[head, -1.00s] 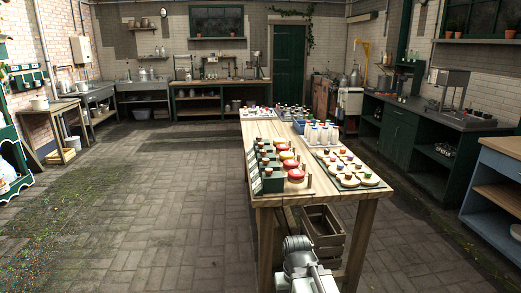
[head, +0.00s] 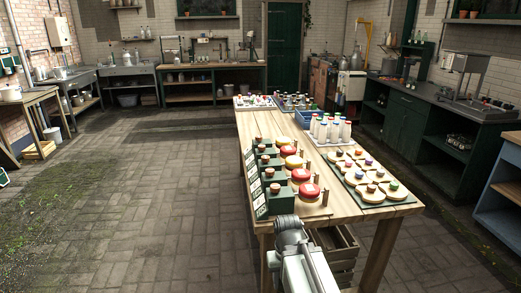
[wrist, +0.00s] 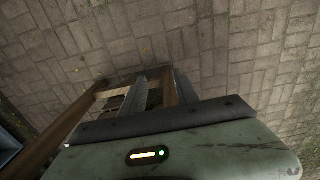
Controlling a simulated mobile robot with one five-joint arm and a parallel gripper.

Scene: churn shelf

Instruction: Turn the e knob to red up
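A row of green boxes with wooden-topped knobs runs along the left edge of the table; the nearest box (head: 277,205) has a knob (head: 275,188) on top. White label plates (head: 259,205) face left, but their letters are too small to read, so I cannot tell which knob is e. Red and yellow round pieces (head: 309,190) sit beside the boxes. My arm is below the table's near edge in the head view, its tip not clear there. In the wrist view my gripper (wrist: 162,88) shows two grey fingers apart, pointing towards the floor, with no knob between them.
The wooden table (head: 345,205) also bears a green tray of round pieces with coloured knobs (head: 372,189) and white bottles (head: 330,130). A wooden crate (head: 340,245) is under it. The paved floor (head: 150,200) to the left is clear.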

